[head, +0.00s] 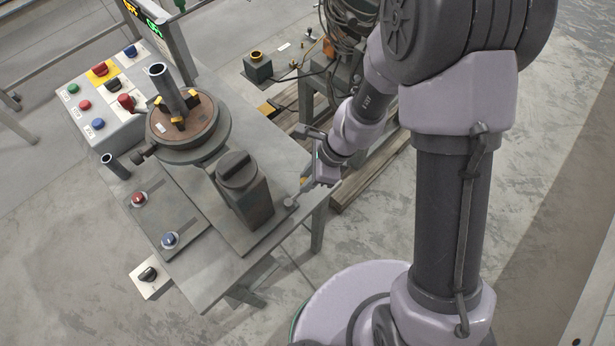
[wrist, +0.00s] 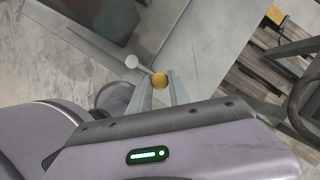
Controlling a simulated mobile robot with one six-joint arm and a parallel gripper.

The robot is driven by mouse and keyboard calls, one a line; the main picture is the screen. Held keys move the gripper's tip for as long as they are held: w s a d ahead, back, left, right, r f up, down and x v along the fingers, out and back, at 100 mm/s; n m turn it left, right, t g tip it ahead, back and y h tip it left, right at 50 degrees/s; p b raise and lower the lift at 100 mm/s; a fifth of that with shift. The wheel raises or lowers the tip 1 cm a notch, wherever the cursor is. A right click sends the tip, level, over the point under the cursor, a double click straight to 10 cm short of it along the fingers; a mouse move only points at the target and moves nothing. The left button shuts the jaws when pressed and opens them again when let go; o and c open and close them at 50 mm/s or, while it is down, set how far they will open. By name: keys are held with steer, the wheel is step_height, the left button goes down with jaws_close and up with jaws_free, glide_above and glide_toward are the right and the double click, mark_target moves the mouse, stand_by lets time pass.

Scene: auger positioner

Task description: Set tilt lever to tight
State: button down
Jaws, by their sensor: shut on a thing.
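In the head view my gripper (head: 307,186) is at the right edge of the grey bench, beside the lever's round end (head: 290,202). The knob is mostly hidden there. The positioner's grey body (head: 247,205) stands left of the gripper, with its round rusty turntable (head: 208,118) behind it.
A control panel (head: 85,120) with several coloured buttons stands at the back left. The grey bench (head: 222,278) carries a red and a blue button at its left. A green-grey box (head: 257,68), cables and timber lie beyond the gripper. Open concrete floor surrounds my base.

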steer(key=c, duration=1.2)
jaws_free()
steer(key=shift+c, duration=0.2)
steer(key=p+v, duration=0.8)
steer(key=v, duration=0.9)
steer(key=shift+r, duration=0.25)
steer(key=shift+s, duration=0.1)
steer(key=s+d+r+n+t+h+b, duration=0.2)
steer(key=s+d+r+n+t+b, duration=0.4)
steer(key=s+r+n+b, duration=0.3)
steer(key=s+n+b, duration=0.2)
steer(key=s+n, duration=0.1)
steer(key=shift+d+r+n+h, duration=0.25)
steer(key=shift+r+n+h, duration=0.05)
steer(key=shift+r+n, duration=0.1)
